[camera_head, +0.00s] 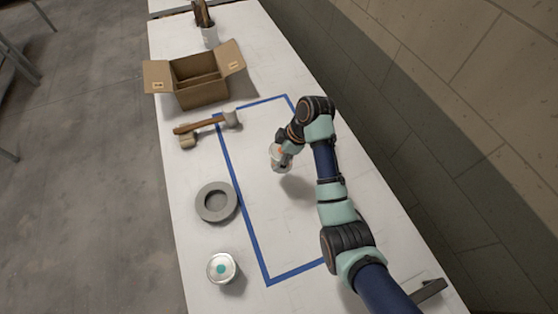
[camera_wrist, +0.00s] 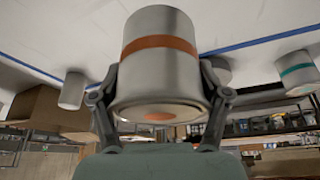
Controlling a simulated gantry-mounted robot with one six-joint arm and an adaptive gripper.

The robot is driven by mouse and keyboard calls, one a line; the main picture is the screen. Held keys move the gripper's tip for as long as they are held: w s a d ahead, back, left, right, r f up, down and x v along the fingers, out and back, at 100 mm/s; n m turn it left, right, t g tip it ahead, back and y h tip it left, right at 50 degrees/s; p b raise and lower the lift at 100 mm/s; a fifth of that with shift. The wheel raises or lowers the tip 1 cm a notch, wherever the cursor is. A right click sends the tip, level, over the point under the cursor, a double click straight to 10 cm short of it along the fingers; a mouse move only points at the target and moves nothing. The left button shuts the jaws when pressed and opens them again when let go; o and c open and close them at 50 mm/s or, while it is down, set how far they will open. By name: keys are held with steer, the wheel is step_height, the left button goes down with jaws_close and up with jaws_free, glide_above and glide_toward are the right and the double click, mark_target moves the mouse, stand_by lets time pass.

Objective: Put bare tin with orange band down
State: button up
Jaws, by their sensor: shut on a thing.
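The bare tin with orange band (camera_wrist: 158,78) is a grey metal can with an orange stripe and an orange dot on its end. In the wrist view my gripper (camera_wrist: 160,95) has one finger on each side of it, shut on it. In the head view the tin (camera_head: 279,160) is partly hidden by my gripper (camera_head: 284,157). It seems held above the table, with a shadow below it, inside the blue tape outline (camera_head: 237,190).
A tin with a teal dot (camera_head: 222,268) stands at the front left. Left of the tape are a grey ring (camera_head: 216,203) and a mallet (camera_head: 205,124).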

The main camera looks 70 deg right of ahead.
step_height(320, 180, up, 9)
steer(key=p, duration=0.3)
steer(key=shift+f+p, duration=0.15)
steer(key=shift+p, duration=0.15)
steer(key=shift+r+p, duration=1.35)
